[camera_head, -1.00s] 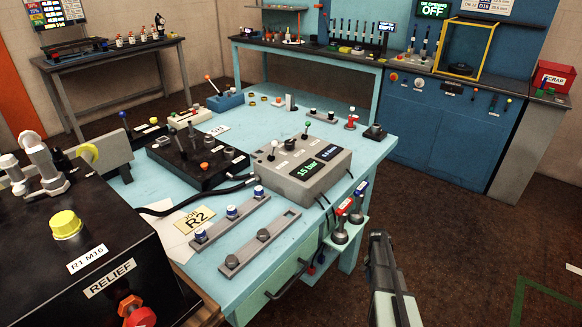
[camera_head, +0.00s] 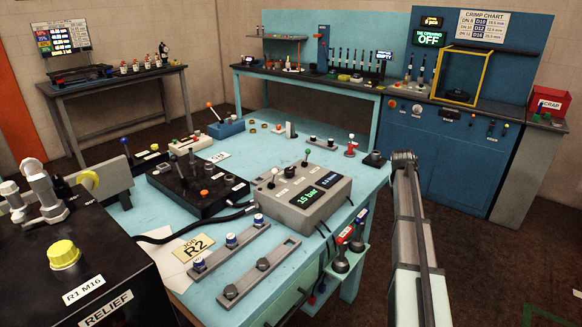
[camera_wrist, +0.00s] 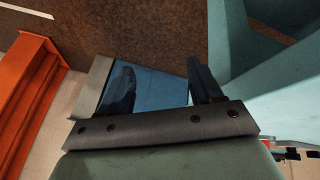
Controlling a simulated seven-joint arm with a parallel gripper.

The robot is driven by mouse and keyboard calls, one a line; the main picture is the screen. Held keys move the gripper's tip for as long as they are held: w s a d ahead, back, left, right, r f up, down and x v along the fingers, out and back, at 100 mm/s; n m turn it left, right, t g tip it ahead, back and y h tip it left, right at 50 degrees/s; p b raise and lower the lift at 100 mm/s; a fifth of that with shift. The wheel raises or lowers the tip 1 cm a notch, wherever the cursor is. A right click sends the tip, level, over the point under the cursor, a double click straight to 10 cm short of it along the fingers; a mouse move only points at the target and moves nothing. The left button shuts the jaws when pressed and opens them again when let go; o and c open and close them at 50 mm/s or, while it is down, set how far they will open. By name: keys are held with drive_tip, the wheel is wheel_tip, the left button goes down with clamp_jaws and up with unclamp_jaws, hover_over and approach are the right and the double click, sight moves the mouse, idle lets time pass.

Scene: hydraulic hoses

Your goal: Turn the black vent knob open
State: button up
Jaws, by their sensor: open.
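A grey box (camera_head: 315,196) with two lit displays stands on the light-blue bench; one display reads 15 bar. The labels there are too small to read, so I cannot confirm which part is the vent knob. My gripper (camera_head: 404,158) is off the bench's right side, to the right of the grey box and apart from it. In the wrist view my gripper (camera_wrist: 160,85) is open, with nothing between its fingers.
A black lever block (camera_head: 198,187) is left of the grey box, with hoses between them. Slotted grey bars (camera_head: 260,268) lie in front. A black block (camera_head: 374,159) sits at the bench's back right corner.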

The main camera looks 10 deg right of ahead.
drive_tip(key=w+a+r+n+y, duration=0.1)
drive_tip(key=w+a+r+n, duration=0.15)
drive_tip(key=a+r, duration=0.45)
wheel_tip(320, 180, up, 18)
drive_tip(key=r+n+g+y, duration=0.1)
drive_tip(key=n+y, duration=0.6)
drive_tip(key=n, duration=0.6)
hover_over(289, 169)
drive_tip(key=s+d, duration=0.3)
drive_tip(key=d, duration=0.2)
drive_tip(key=x, duration=1.3)
drive_tip(key=shift+s+a+f, duration=0.1)
drive_tip(key=shift+s+f, duration=0.2)
drive_tip(key=shift+f, duration=0.2)
drive_tip(key=c, duration=1.1)
